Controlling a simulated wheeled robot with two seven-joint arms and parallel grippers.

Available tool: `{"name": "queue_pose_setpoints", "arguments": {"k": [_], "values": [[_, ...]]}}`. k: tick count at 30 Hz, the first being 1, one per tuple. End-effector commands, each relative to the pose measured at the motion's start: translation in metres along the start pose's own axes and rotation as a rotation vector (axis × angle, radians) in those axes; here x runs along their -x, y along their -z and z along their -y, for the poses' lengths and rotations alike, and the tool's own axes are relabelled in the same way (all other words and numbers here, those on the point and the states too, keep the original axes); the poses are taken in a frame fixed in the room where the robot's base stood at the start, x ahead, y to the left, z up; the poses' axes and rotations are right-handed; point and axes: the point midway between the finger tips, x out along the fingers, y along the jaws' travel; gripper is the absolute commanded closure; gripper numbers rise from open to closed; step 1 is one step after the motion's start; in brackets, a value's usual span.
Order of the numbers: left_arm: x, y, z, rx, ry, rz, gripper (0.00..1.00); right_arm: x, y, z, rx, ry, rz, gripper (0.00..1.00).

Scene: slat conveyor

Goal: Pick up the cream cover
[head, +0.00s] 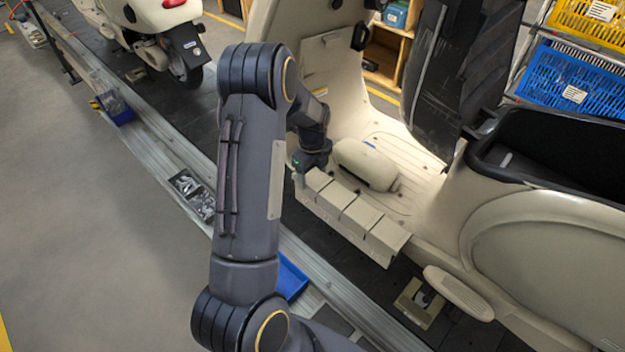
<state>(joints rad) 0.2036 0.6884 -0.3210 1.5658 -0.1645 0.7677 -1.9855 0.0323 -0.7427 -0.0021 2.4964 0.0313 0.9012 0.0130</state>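My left gripper (308,164) is at the left end of the cover, at the footboard's near edge. It points down, and its fingertips are too small and dark to make out, so I cannot tell whether it is open or touching the cover. My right gripper is not in view.
A blocky cream stepped piece (350,216) runs along the footboard's near side, just below my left gripper. The open dark seat compartment (560,150) is at right. Blue bins (292,278) and a parts tray (193,194) line the conveyor's edge. Grey floor at left is clear.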

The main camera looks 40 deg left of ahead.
Motion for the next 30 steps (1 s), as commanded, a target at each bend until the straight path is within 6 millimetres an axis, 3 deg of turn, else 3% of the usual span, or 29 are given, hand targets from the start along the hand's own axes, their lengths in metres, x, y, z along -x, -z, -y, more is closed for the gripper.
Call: {"name": "queue_pose_setpoints", "arguments": {"k": [1, 8, 16, 30], "values": [[0.000, 0.000, 0.000, 0.000, 0.000, 0.000, 0.39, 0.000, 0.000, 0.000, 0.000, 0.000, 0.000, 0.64], [0.001, 0.000, 0.000, 0.000, 0.001, 0.000, 0.68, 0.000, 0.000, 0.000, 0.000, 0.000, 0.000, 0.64], [0.005, 0.000, 0.001, 0.000, 0.003, 0.001, 0.68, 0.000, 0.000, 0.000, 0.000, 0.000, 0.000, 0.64], [0.087, 0.000, 0.001, 0.001, 0.005, 0.001, 0.68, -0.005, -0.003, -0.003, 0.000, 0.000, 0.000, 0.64]]}}
